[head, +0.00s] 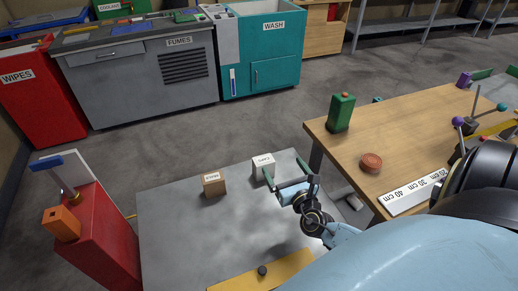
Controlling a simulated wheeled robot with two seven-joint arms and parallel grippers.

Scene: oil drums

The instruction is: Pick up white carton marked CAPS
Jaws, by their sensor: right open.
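The white carton marked CAPS (263,163) stands on the grey surface in the middle of the head view. My right gripper (291,170) is open, with its two dark green fingers just right of the carton. The nearer finger tip overlaps or sits very close to the carton's right side in the picture; I cannot tell whether they touch. The gripper holds nothing. My left gripper is not in view.
A brown labelled carton (214,184) stands left of the white one on the grey table (180,235). A wooden table (400,150) at right carries a green container (340,112) and a reddish round disc (371,162). A red cabinet (95,235) stands at left.

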